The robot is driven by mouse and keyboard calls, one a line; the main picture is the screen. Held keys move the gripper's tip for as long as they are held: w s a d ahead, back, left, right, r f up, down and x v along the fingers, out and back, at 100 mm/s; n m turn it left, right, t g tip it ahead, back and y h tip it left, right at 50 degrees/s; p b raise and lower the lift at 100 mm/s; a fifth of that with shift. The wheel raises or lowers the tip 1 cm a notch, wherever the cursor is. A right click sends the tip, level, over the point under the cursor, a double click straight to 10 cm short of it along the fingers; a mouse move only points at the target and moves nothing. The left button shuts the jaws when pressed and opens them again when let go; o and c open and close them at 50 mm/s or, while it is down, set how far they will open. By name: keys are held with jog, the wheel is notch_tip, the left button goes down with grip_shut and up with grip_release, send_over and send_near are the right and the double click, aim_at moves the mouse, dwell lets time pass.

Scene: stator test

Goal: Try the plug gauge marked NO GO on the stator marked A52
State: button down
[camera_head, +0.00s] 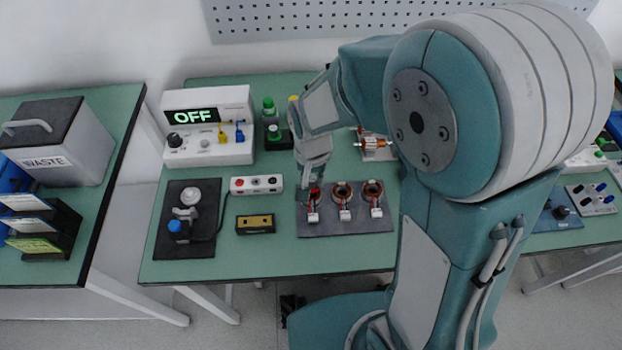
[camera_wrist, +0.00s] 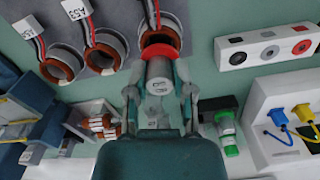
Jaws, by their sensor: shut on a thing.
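My gripper (camera_wrist: 160,92) is shut on a grey plug gauge (camera_wrist: 159,72) with a red collar; the marking on its end is too small to read. The gauge's red end is at the mouth of a copper-wound stator (camera_wrist: 155,38), the leftmost of three in the head view. I cannot tell how far it is in. The tag of the stator under my gauge is outside the wrist view. In the head view my gripper (camera_head: 313,183) is over that stator.
The stators stand on a dark mat (camera_head: 345,225). Left of it are a socket strip (camera_head: 256,185), a yellow-and-black block (camera_head: 255,224) and a clamp fixture (camera_head: 187,220). A tester reading OFF (camera_head: 208,140) stands behind. A WASTE bin (camera_head: 55,145) is on the left table.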

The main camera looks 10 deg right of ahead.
aim_at(312, 177)
jog(key=shift+r, duration=0.2)
jog(key=shift+r, duration=0.3)
jog(key=shift+r, duration=0.3)
dwell(0.4)
jog(key=shift+r, duration=2.4)
